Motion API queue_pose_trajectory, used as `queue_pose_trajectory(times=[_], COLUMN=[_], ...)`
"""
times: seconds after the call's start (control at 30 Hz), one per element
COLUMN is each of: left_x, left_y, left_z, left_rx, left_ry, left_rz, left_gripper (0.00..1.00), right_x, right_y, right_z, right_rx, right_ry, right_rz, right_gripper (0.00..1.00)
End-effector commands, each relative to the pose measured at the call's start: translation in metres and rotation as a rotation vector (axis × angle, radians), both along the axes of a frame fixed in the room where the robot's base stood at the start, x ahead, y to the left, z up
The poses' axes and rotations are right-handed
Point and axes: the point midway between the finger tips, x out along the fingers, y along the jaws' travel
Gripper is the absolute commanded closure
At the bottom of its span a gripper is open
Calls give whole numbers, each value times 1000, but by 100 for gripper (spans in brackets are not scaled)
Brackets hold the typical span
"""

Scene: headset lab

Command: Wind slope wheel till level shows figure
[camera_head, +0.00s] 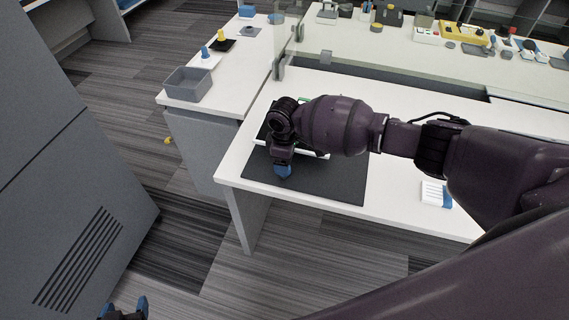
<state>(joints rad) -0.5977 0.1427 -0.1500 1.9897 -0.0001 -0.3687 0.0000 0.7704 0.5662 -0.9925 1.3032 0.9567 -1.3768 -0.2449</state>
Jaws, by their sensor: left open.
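A device with white edges (318,153) and a bit of green stands on a dark mat (335,187) on the white table. My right arm and wrist cover most of it, so I cannot make out the slope wheel, the level or any figure. My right gripper (282,171) points down at the front left of the device, over the mat. My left gripper (124,308) is open and empty at the bottom left edge, low and far from the table.
A white and blue item (434,193) lies on the table right of the mat. A grey open bin (188,83) stands on the side counter, with blue and yellow small things behind. A clear panel (281,50) rises behind the table. A grey cabinet (65,170) fills the left.

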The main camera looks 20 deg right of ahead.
Motion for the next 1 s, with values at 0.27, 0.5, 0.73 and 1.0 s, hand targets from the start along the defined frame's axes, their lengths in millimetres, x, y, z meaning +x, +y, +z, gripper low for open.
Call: queue_pose_trajectory(times=[0.27,0.5,0.73,1.0], left_x=[-3,-3,-1,2], left_y=[1,1,0,0], left_z=[8,10,11,13], left_rx=[0,0,0,0], left_ry=[2,0,-3,-9], left_rz=[2,2,2,0], left_gripper=[35,35,35,35], right_x=[1,0,0,0], right_y=[0,0,0,0], right_z=[53,74,77,77], right_rx=[0,0,-1,-1], right_ry=[-4,0,1,1], right_rz=[1,2,1,1], right_gripper=[34,34,34,34])
